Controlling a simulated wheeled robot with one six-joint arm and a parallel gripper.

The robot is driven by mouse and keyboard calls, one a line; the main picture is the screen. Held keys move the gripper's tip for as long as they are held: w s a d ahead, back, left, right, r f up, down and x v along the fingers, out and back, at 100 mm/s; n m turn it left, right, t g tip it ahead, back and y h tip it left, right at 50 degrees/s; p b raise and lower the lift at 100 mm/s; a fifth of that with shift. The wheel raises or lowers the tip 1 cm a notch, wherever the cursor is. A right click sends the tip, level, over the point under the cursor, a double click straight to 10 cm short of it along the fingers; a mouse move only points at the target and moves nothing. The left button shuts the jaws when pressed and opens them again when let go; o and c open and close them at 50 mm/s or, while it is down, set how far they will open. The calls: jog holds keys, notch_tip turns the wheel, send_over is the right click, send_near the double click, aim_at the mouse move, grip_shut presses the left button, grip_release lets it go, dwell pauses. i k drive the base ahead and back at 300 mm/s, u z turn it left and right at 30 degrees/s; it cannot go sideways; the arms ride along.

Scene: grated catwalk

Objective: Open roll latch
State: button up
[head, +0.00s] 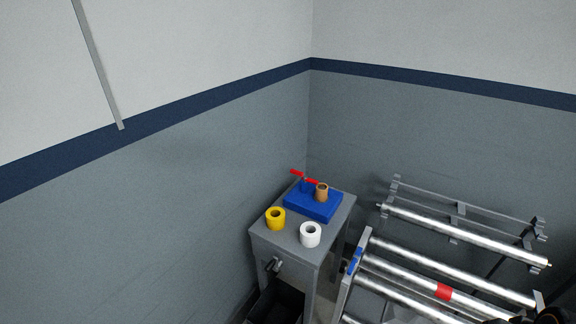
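A rack of shiny metal rollers (455,276) stands at the lower right, partly cut off by the frame's bottom edge. A small blue part (354,260) sits on the rack's grey left end frame (352,290); it may be the roll latch, but it is too small to tell its shape or whether it is open. My gripper cannot be made out. A dark shape with some orange shows at the bottom right corner, and I cannot tell what it is.
Left of the rack stands a grey table (270,241) with yellow (275,218) and white (310,234) tape rolls, and a blue base (313,208) bearing a brown roll and a red handle. Another roller (465,234) lies on wall brackets behind. Walls close the corner.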

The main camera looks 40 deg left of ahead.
aim_at(305, 179)
jog(key=u, duration=0.7)
jog(key=i, duration=0.8)
jog(key=u, duration=1.25)
jog(key=i, duration=0.2)
jog(key=u, duration=0.05)
